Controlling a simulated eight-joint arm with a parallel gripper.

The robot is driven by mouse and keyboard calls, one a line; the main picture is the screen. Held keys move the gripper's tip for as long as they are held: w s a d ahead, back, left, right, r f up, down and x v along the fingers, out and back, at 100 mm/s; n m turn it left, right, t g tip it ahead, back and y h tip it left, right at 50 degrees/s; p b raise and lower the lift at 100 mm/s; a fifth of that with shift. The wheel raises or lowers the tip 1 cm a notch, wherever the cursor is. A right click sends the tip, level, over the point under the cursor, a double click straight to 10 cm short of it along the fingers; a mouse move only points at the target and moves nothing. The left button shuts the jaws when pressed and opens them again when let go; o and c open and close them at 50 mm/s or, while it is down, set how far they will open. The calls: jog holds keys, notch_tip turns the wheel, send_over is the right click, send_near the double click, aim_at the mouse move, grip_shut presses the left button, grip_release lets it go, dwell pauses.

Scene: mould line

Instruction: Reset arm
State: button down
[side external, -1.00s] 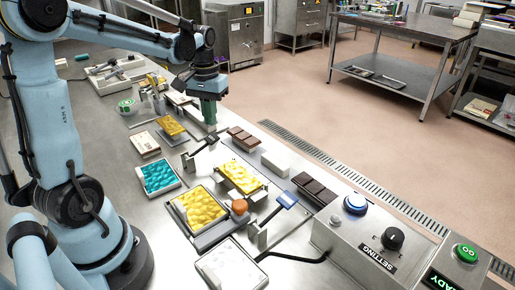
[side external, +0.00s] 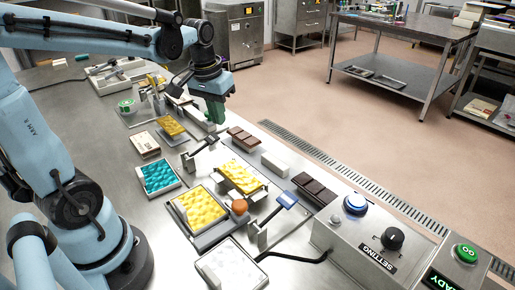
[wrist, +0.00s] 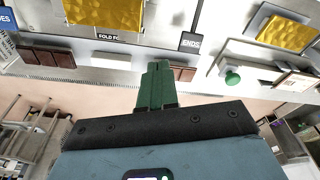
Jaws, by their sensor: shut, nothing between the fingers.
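My gripper (side external: 214,108) is in the upper middle of the side external view, above the far part of the steel table (side external: 95,125). Its green fingers point down and slightly tilted. In the wrist view the green fingers (wrist: 156,68) lie close together with nothing between them. The gripper is apart from the things on the table, and no object hangs from it.

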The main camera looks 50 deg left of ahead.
jog(key=s+d+f+m+t, duration=0.1)
jog(key=s+d+m+t, duration=0.3)
jog(key=d, duration=0.7)
jog(key=shift+s+t+h, duration=0.3)
jog(key=shift+t, duration=0.3)
